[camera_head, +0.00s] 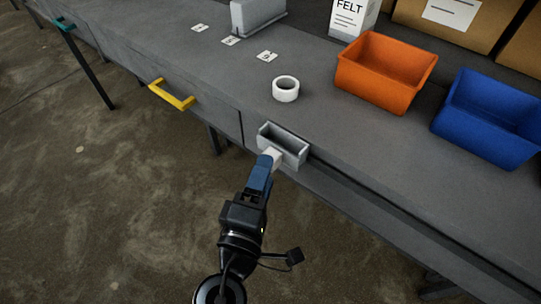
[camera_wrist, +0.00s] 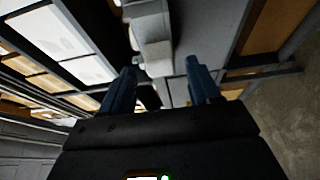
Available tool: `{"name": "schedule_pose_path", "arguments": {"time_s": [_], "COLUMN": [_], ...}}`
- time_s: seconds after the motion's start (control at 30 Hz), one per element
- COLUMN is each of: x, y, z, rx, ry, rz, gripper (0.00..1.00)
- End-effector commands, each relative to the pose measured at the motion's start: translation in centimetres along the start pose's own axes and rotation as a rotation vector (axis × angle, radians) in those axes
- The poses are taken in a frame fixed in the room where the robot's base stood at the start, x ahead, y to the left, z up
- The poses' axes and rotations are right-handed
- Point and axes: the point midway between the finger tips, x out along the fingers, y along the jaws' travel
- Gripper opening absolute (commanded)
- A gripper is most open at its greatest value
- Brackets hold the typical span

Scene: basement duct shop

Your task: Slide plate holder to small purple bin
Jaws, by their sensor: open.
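My gripper (camera_head: 266,163) is at the front edge of the grey bench, with its blue fingers reaching up to a light grey, open, box-shaped piece (camera_head: 291,147) there. I cannot tell for sure whether this piece is the plate holder. A small whitish part shows at the fingertips, against the piece. In the wrist view the two blue fingers (camera_wrist: 160,83) stand apart, with a pale grey block (camera_wrist: 156,58) showing between and beyond them. I cannot tell whether they touch it. No purple bin shows in either view.
On the bench (camera_head: 330,150) stand an orange bin (camera_head: 373,92), a blue bin (camera_head: 480,135), a white tape roll (camera_head: 286,94), a FELT box (camera_head: 350,20) and a grey block (camera_head: 258,12). A yellow handle (camera_head: 170,95) sticks out of the bench front. Floor at left is clear.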

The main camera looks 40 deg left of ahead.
Motion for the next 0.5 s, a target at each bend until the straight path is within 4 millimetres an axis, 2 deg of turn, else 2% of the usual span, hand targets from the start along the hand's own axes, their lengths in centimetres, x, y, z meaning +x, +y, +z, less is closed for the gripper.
{"name": "schedule_pose_path", "arguments": {"time_s": [0.2,0.33,0.5], "x": [3.2,4.2,4.5], "y": [0.1,0.0,-0.1], "z": [0.0,0.0,0.1], "rx": [0.001,0.001,0.002], "ry": [-0.001,0.000,0.000], "rz": [-0.001,-0.001,-0.002], "gripper": [0.62,0.62,0.62]}}
